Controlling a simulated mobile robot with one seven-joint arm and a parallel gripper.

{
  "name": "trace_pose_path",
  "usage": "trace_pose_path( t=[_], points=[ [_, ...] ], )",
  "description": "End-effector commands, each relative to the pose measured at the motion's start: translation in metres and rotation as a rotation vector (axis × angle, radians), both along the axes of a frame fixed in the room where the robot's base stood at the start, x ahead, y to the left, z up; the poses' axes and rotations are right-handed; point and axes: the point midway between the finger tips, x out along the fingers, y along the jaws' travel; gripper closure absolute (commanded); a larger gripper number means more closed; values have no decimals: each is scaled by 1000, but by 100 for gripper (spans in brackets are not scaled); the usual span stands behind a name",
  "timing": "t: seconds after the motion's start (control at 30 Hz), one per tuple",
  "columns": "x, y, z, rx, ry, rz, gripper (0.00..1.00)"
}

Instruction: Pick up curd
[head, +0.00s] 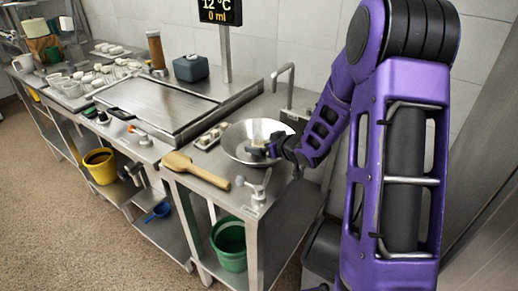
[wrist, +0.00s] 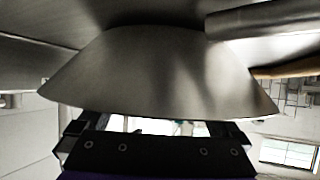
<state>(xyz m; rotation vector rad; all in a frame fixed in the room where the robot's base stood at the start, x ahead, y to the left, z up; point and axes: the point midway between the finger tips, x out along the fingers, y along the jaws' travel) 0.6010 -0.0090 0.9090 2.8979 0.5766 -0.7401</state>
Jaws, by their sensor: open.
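A wide metal bowl (head: 245,133) stands at the right end of the steel counter. My gripper (head: 264,149) is open at the bowl's near right side, its fingers low over the rim. The wrist view, which looks upside down, shows the outside of the bowl (wrist: 160,75) filling the middle. My gripper (wrist: 155,128) is at the rim there, with a bright gap between its fingers. I cannot make out curd in the bowl or between the fingers. Small white lumps (head: 104,69) sit among containers at the counter's far left; I cannot tell whether they are curd.
A wooden paddle (head: 196,170) lies left of the bowl, near a small tray (head: 210,138). A tap (head: 285,75) rises behind the bowl. A metal fitting (head: 258,188) stands at the front corner. A green bucket (head: 229,245) is below. The flat steel top (head: 155,101) is mostly clear.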

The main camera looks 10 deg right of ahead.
Motion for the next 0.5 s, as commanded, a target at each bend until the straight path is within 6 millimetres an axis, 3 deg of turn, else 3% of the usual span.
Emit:
trace_pose_path(
  t=[0.33, 0.5],
  points=[
    [7, 3, -4, -1, 1, 0, 2],
    [7, 3, -4, -1, 1, 0, 32]
  ],
)
